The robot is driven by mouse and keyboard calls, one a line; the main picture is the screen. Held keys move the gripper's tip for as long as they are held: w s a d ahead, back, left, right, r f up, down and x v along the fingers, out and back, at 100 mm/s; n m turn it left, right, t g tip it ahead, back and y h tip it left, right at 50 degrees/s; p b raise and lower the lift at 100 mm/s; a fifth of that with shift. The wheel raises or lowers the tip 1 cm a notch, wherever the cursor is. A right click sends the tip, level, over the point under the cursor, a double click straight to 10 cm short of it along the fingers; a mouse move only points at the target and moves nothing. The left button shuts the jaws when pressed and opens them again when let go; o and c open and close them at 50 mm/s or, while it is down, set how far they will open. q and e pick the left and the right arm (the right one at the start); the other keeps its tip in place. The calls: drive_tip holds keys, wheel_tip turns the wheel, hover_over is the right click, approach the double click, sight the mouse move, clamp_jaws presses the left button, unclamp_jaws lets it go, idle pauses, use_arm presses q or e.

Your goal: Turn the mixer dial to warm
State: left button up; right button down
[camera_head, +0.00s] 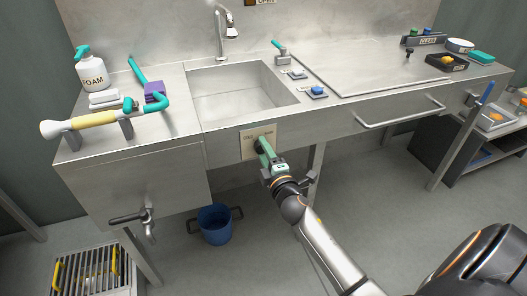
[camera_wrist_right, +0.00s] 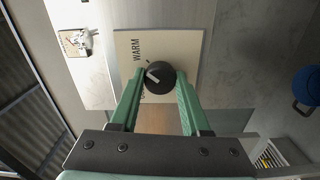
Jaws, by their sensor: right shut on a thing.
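The mixer dial (camera_wrist_right: 158,77) is a round black knob with a white pointer mark, on a pale plate (camera_wrist_right: 188,48) marked WARM. In the right wrist view the mark points to the upper left, toward the side where WARM is printed. Another label there is mostly hidden by a finger. My right gripper (camera_wrist_right: 160,86) has its green fingers on both sides of the dial, shut on it. In the head view the plate (camera_head: 270,131) is on the sink's front panel, and my right gripper (camera_head: 262,148) covers most of the dial. My left gripper is not in view.
Above the plate is the steel sink (camera_head: 232,97) with a tap (camera_head: 224,38). A drain valve (camera_head: 146,217) hangs at the lower left, and a blue bucket (camera_head: 215,226) stands on the floor. A bar handle (camera_head: 400,113) juts from the counter front at right.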

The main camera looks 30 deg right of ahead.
drive_tip(key=shift+m, duration=0.7)
drive_tip(key=shift+c, duration=1.9)
unclamp_jaws()
drive_tip(key=v, duration=1.2)
drive_tip(key=shift+s, duration=0.3)
drive_tip(key=shift+f, duration=0.1)
